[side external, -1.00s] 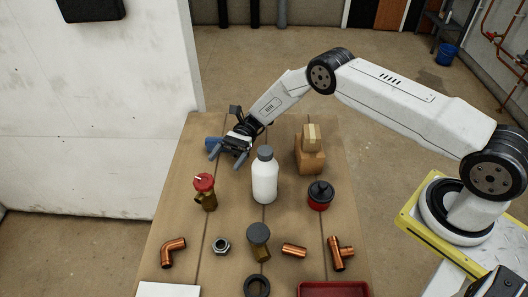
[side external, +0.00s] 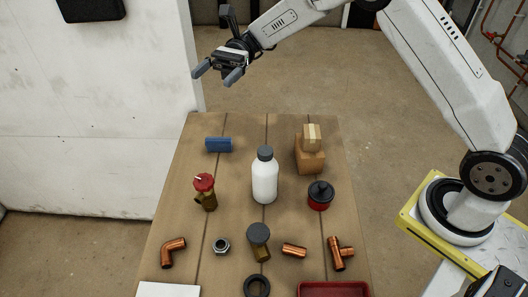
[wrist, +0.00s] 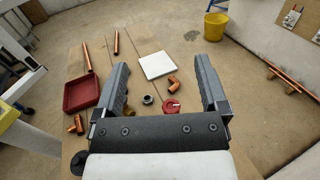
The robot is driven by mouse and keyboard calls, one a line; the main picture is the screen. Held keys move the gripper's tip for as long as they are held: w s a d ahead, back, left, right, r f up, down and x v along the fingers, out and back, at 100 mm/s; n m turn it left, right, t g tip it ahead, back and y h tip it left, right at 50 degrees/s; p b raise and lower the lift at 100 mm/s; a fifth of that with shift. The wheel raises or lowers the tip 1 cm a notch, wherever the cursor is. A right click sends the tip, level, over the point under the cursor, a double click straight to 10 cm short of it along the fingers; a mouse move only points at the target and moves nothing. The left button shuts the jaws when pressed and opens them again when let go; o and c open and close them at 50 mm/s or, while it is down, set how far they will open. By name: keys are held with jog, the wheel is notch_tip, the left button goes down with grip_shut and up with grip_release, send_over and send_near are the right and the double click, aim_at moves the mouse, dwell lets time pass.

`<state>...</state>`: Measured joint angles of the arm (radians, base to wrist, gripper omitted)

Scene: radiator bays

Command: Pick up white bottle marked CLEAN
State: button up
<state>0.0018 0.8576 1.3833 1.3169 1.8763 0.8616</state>
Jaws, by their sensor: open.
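A white bottle (side external: 264,184) with a dark grey cap stands upright near the middle of the wooden table (side external: 225,230) in the side view. No marking is readable on the side facing this camera. My gripper (side external: 215,73) is open and empty, raised well above the far left of the table, away from the bottle. In the wrist view its two fingers (wrist: 162,65) are spread wide with nothing between them. I cannot make out the bottle in the wrist view.
A blue block (side external: 218,145) lies at the back left and stacked boxes (side external: 310,160) stand at the back right. A red-capped brass valve (side external: 204,190) and a red container with a black top (side external: 320,195) flank the bottle. Copper fittings (side external: 173,251) lie in front.

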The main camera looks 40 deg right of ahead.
jog(key=d+f+m+t+h, duration=0.1)
jog(key=d+f+t+h, duration=0.5)
jog(key=d+f+h, duration=0.6)
jog(key=w+d+n+t+h, duration=0.3)
jog(key=d+n+t+h, duration=0.4)
jog(key=d, duration=0.6)
jog(key=s+a+r+n+t+y, duration=0.2)
jog(key=a+r+n+t+y, duration=0.45)
jog(key=r+n, duration=0.3)
jog(key=s+a+r+n+g+y, duration=0.2)
jog(key=s+a+n+y, duration=0.3)
jog(key=s+y, duration=0.15)
jog(key=s+a+r+n+g+y, duration=0.2)
jog(key=s+a+n+g+y, duration=0.1)
jog(key=s+a+n+y, duration=0.4)
notch_tip(320, 180, down, 17)
jog(key=s+d+m+h, duration=0.1)
jog(key=d, duration=0.1)
jog(key=shift+f+t+h, duration=0.2)
jog(key=shift+t+h, duration=0.1)
jog(key=shift+t, duration=0.05)
jog(key=shift+m, duration=0.25)
